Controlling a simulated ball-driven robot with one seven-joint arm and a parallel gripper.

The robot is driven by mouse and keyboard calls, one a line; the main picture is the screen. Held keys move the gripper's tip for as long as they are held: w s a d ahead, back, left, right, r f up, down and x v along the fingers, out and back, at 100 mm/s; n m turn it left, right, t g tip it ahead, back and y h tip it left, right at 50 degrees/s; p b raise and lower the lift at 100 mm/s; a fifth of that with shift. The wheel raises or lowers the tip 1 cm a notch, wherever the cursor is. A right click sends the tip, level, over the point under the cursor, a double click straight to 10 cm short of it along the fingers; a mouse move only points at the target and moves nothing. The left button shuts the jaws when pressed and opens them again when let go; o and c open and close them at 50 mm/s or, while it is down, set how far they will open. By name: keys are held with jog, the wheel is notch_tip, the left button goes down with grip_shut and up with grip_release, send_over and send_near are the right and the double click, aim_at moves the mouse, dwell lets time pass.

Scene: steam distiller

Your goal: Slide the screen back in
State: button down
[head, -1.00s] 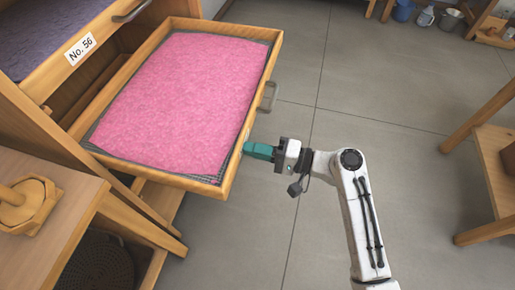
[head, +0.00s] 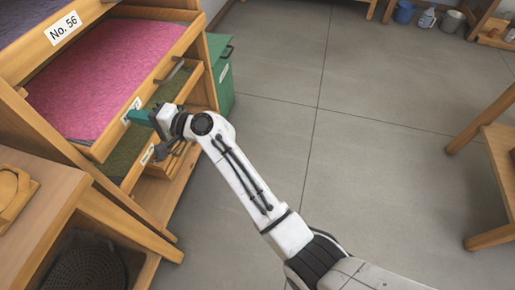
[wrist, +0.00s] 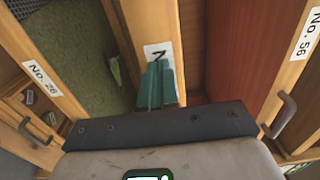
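A handle (head: 170,73) is on that rail. My gripper (head: 138,116) is at the front rail, beside its label. In the wrist view my teal fingers (wrist: 161,86) are together with nothing between them, their tips at the label on the wooden rail (wrist: 123,40). They appear to touch the rail; exact contact is hidden.
The No. 56 tray (head: 25,56) is above. A tray with a green layer (head: 124,163) is below; the wrist view shows its label, No. 26 (wrist: 42,77). A green bin (head: 222,75) stands behind the rack. A wooden stand (head: 500,165) is at right. The middle floor is clear.

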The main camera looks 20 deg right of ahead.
aim_at(124, 114)
jog(key=b+x, duration=0.2)
jog(key=x, duration=0.3)
jog(key=shift+f, duration=0.1)
jog(key=shift+w+r, duration=0.15)
jog(key=shift+r, duration=0.1)
jog(key=shift+a+r, duration=0.1)
